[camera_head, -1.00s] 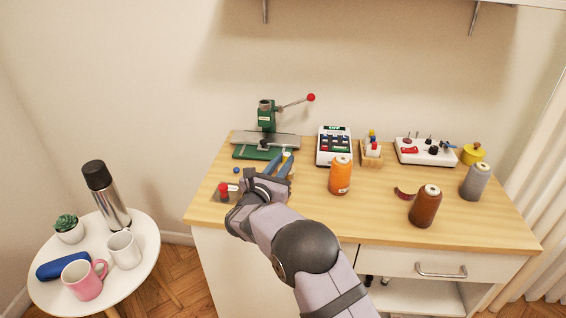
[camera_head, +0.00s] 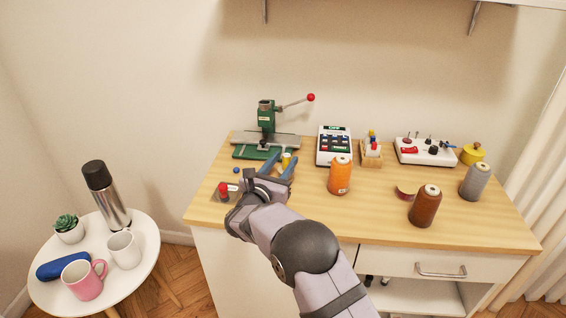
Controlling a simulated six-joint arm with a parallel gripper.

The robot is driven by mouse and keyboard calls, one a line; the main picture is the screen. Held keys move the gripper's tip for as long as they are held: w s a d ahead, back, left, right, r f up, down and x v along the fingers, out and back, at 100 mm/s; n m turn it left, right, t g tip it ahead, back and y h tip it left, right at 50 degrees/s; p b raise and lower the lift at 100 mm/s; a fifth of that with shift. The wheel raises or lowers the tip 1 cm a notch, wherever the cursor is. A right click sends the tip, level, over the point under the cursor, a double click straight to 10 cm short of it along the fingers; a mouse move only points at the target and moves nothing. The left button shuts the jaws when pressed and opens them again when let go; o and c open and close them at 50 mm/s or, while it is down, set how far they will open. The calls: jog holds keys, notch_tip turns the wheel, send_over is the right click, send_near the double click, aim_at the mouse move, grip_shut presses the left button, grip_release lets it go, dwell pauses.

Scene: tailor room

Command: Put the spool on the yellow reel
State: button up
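A small yellow piece (camera_head: 286,159), perhaps the yellow reel, shows between the fingertips, close to the right one. It is partly hidden, and I cannot tell whether a spool sits on it or whether a finger touches it. Larger thread cones stand apart to the right: orange (camera_head: 340,176), brown (camera_head: 425,206) and grey (camera_head: 475,181). Which spool the task means is unclear.
A green press (camera_head: 267,125) stands just behind my gripper. A red-knobbed piece (camera_head: 224,191) lies to its left. A calculator-like device (camera_head: 334,145), a wooden holder (camera_head: 371,152), a white control box (camera_head: 426,152) and a yellow pot (camera_head: 473,153) line the back. The table's front middle is clear.

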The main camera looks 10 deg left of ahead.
jog(key=b+v, duration=0.1)
jog(key=v, duration=1.1)
jog(key=shift+w, duration=0.1)
